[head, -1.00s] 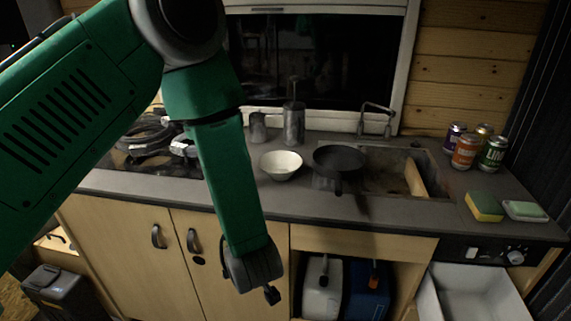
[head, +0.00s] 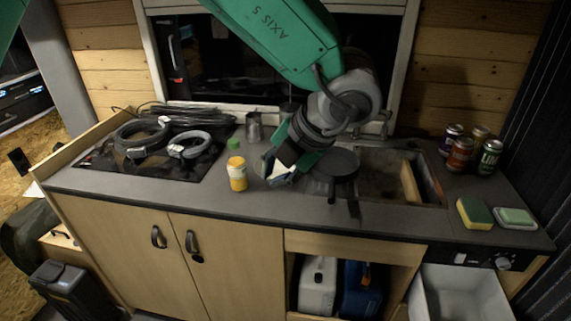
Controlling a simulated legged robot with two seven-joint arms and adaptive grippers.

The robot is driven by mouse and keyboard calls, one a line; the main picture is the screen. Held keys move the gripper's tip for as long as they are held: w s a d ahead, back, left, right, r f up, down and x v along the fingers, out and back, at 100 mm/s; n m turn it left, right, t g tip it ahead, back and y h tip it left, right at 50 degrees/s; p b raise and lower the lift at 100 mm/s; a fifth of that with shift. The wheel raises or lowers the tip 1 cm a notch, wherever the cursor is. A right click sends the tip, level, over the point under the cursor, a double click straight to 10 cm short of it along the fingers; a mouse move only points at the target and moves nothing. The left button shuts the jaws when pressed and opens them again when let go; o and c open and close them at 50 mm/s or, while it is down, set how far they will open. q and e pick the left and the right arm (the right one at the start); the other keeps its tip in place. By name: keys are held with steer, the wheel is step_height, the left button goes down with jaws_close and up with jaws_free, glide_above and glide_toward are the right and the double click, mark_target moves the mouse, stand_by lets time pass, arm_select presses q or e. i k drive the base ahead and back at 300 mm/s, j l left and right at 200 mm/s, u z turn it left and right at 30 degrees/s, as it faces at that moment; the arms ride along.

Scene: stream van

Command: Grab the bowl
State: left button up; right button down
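The white bowl (head: 281,177) is on the counter left of the dark pan, mostly covered by my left gripper (head: 278,163). Only pale slivers of the bowl show around the dark fingers, and it looks tilted. My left arm reaches down from the top of the head view, with the gripper at the bowl. The fingers overlap the bowl, but whether they are closed on its rim is hidden. My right gripper is not in view.
A dark pan (head: 341,163) stands close right of the bowl, before the sink (head: 428,182). A yellow-orange jar (head: 237,174) stands close left. A metal cup (head: 254,128) is behind. Coiled cables (head: 140,136) lie on the hob. Several cans (head: 460,153) stand far right.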

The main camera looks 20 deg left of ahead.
mark_target(278, 170)
steer(key=i, duration=0.85)
